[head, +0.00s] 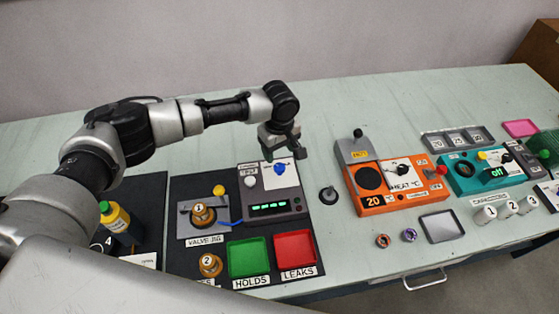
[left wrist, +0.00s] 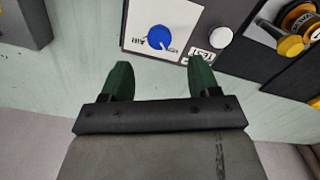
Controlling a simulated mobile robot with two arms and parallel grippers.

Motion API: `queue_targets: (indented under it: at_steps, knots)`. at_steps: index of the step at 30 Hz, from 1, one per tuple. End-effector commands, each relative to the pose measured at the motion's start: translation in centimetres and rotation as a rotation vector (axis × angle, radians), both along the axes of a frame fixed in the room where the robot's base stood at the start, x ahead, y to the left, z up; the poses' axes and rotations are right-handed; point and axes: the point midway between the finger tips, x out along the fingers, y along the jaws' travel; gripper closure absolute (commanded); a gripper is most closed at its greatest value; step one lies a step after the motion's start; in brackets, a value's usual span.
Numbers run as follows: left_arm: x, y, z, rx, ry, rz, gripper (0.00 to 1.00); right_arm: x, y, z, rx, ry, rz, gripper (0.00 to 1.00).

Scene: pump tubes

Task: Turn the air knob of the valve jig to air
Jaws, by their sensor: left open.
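The blue air knob (head: 279,169) sits on a white label panel at the top of the grey control box (head: 292,204) of the valve jig. The left wrist view shows the knob (left wrist: 159,37) close up, with a pale pointer toward its lower right and lettering on its left. My left gripper (head: 284,150) is open and empty, just above and behind the knob in the head view. In the left wrist view its two dark green fingers (left wrist: 159,76) are apart, pointing toward the box edge, with the knob beyond them, untouched. My right gripper is not in view.
A white button (head: 250,181) is left of the knob. The valve jig (head: 187,226) with a brass valve (head: 203,214) stands left of the box. Green (head: 249,257) and red (head: 295,250) trays lie in front. An orange heater (head: 378,200) stands to the right.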

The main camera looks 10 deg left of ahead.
Motion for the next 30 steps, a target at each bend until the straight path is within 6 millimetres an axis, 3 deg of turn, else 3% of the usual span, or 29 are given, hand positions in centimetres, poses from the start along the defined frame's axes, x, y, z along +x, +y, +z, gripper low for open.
queue_targets:
  at_steps: [4, 10, 15, 23, 30]
  knots:
    - [0.0, -0.1, -3.0, 0.001, 0.001, 0.000, 0.39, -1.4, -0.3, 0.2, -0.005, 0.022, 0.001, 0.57]
    - [0.0, -0.1, -6.0, 0.000, 0.001, 0.000, 0.39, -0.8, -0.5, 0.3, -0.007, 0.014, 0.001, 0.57]
    - [0.0, -0.1, -7.1, -0.001, -0.001, -0.002, 0.39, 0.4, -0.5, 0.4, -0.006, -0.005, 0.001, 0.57]
    - [0.0, 0.0, -7.2, -0.001, -0.001, -0.001, 0.39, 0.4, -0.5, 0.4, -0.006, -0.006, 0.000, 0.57]
    - [0.0, 0.0, -7.2, -0.001, -0.001, -0.001, 0.73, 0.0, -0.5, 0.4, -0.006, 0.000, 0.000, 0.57]
